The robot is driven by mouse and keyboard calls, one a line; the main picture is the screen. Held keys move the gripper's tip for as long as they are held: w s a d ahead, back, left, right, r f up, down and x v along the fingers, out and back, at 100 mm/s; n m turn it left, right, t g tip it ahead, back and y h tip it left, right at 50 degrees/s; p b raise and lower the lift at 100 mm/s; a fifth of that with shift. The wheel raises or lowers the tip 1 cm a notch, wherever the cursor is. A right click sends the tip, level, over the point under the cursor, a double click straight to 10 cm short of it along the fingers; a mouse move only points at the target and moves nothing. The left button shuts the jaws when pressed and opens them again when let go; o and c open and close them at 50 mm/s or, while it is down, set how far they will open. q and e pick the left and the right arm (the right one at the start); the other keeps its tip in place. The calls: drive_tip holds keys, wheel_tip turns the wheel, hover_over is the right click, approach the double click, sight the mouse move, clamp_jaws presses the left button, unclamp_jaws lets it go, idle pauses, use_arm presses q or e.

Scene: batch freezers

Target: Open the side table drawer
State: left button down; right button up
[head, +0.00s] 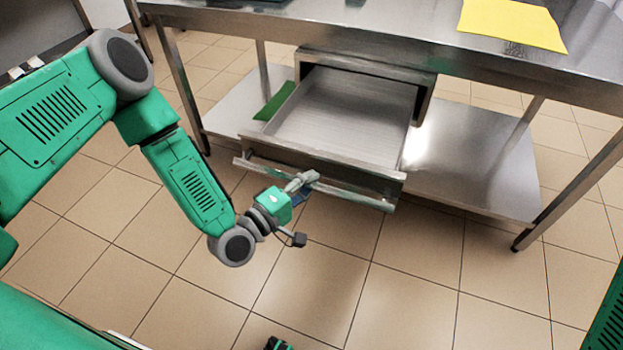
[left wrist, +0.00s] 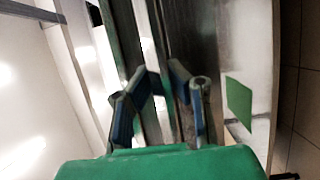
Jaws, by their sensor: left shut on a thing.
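The metal side table (head: 470,165) stands across the head view. Its drawer (head: 345,118) is pulled well out, and its inside looks empty. A long bar handle (head: 350,193) runs along the drawer front. My left gripper (head: 303,181) is at the handle, left of its middle, and is shut on it. In the left wrist view the blue-padded fingers (left wrist: 160,90) sit on both sides of the handle bar (left wrist: 150,112). My right gripper is not clearly visible in the head view.
A yellow cloth or board (head: 513,24) lies on the table top at the right. A green item (head: 275,101) lies on the lower shelf (head: 460,180) behind the drawer's left side. The tiled floor (head: 410,285) in front is clear.

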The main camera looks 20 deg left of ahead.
use_arm(q)
drive_tip(key=shift+a+f, duration=0.2)
drive_tip(key=shift+a, duration=0.1)
drive_tip(key=c, duration=1.4)
unclamp_jaws()
drive_tip(key=shift+c, duration=0.2)
drive_tip(key=shift+s+a, duration=0.1)
drive_tip(key=shift+s, duration=0.3)
drive_tip(key=v, duration=1.1)
drive_tip(key=shift+a, duration=0.2)
